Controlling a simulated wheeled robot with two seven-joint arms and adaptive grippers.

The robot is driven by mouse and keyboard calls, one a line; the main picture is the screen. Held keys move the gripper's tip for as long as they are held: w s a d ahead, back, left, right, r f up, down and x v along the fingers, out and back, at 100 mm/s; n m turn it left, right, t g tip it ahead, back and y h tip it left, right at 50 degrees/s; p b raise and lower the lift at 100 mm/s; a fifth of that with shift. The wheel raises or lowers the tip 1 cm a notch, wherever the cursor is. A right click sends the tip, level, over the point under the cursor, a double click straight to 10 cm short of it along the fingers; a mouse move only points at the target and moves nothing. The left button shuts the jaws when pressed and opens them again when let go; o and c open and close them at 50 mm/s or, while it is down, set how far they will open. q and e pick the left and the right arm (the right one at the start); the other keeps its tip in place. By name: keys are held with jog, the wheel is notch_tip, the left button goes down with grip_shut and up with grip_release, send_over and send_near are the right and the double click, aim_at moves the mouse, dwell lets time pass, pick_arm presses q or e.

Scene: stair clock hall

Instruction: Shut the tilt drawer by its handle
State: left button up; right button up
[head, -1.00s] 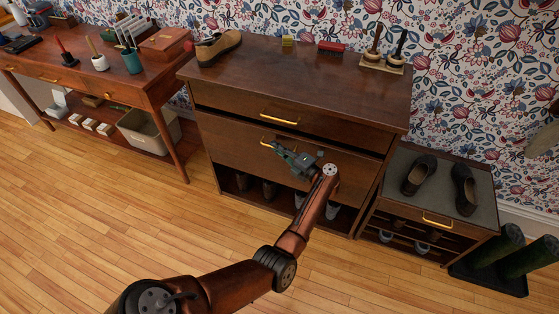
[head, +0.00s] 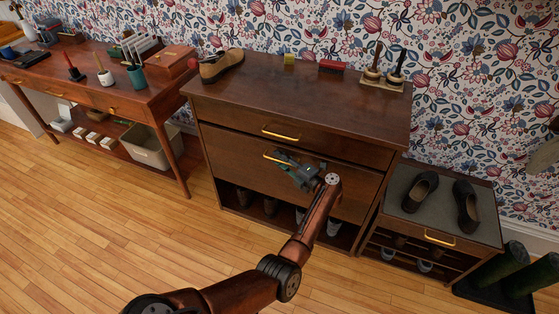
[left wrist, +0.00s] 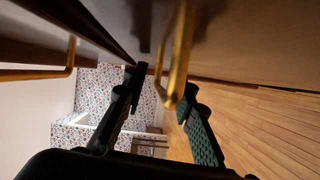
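The tilt drawer (head: 235,165) is the wide dark wood front in the middle of the cabinet, below a top drawer. A thin dark gap shows along its upper edge, so it looks nearly flush but slightly out. Its brass handle (head: 268,156) is partly hidden by my left gripper (head: 281,158), which is at the handle's right part. In the left wrist view the handle (left wrist: 179,60) runs between the fingers of my left gripper (left wrist: 163,84). The fingers are apart, with the handle closer to the right-hand one. My right gripper is not in view.
The top drawer (head: 245,121) with its own brass handle is just above. Shoes stand in the open shelf below. A low bench (head: 408,222) with dark shoes is on the right, a desk (head: 120,95) on the left. The wooden floor in front is clear.

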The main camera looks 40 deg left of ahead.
pick_arm(q)
jog(key=shift+d, duration=0.4)
jog(key=d, duration=1.1)
jog(key=shift+r, duration=0.2)
jog(key=shift+d, duration=0.15)
